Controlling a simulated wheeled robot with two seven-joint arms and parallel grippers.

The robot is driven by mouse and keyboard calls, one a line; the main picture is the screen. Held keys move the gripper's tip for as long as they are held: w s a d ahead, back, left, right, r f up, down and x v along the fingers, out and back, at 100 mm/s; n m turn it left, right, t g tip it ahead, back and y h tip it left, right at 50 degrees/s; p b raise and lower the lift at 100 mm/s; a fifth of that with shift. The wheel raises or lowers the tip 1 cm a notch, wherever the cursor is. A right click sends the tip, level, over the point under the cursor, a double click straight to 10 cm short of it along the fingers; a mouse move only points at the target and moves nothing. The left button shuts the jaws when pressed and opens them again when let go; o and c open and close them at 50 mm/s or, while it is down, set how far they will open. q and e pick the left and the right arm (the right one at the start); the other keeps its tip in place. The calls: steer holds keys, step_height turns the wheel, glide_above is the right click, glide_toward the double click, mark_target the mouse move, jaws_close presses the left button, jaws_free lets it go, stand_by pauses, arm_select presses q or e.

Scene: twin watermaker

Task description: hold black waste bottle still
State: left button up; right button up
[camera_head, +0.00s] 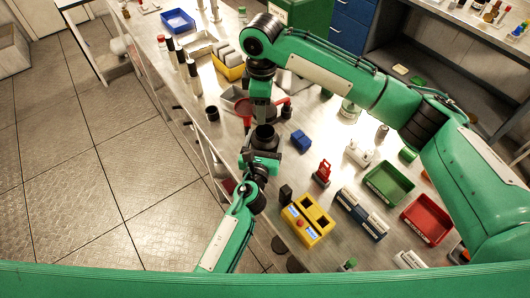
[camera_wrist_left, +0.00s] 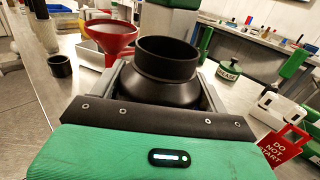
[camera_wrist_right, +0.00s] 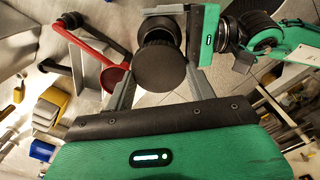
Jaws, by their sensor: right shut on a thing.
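The black waste bottle (camera_head: 265,134) stands upright near the table's left edge. In the left wrist view its wide open-looking mouth (camera_wrist_left: 167,52) and sloping shoulder show; its lower body is hidden. My left gripper (camera_head: 262,160) is shut on it, with one finger against each side. My right gripper (camera_head: 262,112) comes down from above the bottle. In the right wrist view a dark round disc, seemingly a cap (camera_wrist_right: 161,67), sits between its fingers, and the gripper is shut on it. The bottle and my left gripper (camera_wrist_right: 200,37) show just beyond it.
A red funnel (camera_wrist_left: 109,36) stands close beside the bottle. A small black cup (camera_head: 212,113) is to the left, a blue block (camera_head: 301,141) to the right. A yellow box (camera_head: 308,220), a green tray (camera_head: 389,184) and a red tray (camera_head: 428,219) lie further right.

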arm_select(q)
steer(key=c, duration=0.4)
steer(key=shift+o, duration=0.2)
arm_select(e)
glide_above(263, 131)
steer(key=shift+f, duration=2.5)
steer(key=shift+f, duration=0.1)
steer(key=shift+f, duration=0.75)
steer(key=shift+f, duration=0.6)
